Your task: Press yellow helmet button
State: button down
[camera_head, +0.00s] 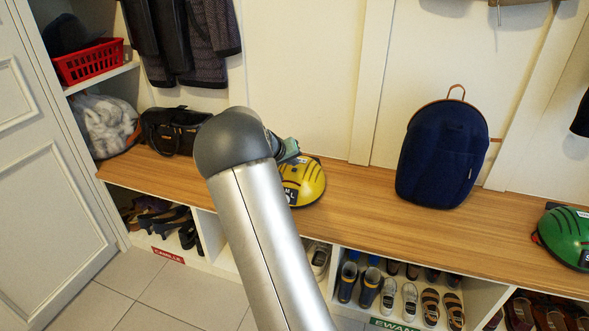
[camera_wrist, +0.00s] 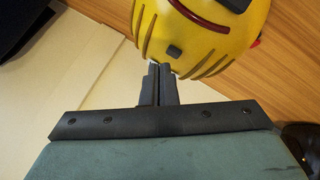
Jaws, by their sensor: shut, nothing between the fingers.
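The yellow helmet (camera_head: 306,185) rests on the wooden bench top, partly hidden behind my arm in the head view. In the wrist view the yellow helmet (camera_wrist: 205,32) fills the top, with dark slots and a dark red curved band. A small dark square button (camera_wrist: 175,52) sits on its shell near the edge facing me. My gripper (camera_wrist: 159,68) is shut and empty, its fingertips just beside the helmet's edge and slightly left of the button. I cannot tell whether the fingertips touch the shell. In the head view the fingers are hidden behind my arm.
The wooden bench (camera_head: 350,222) runs across, with a black bag (camera_head: 172,130) left, a navy backpack (camera_head: 443,155) right of the helmet and a green helmet (camera_head: 567,238) far right. Coats (camera_head: 190,40) hang above. Shoes fill cubbies below. Bench between helmet and backpack is clear.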

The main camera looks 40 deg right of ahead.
aim_at(292, 174)
jog(key=shift+f, duration=0.1)
dwell(0.3)
jog(key=shift+f+b, duration=0.35)
jog(key=shift+b, duration=0.2)
jog(key=shift+f, duration=0.2)
jog(key=shift+r, duration=0.7)
notch_tip(292, 174, up, 6)
jog(key=p, duration=0.4)
dwell(0.4)
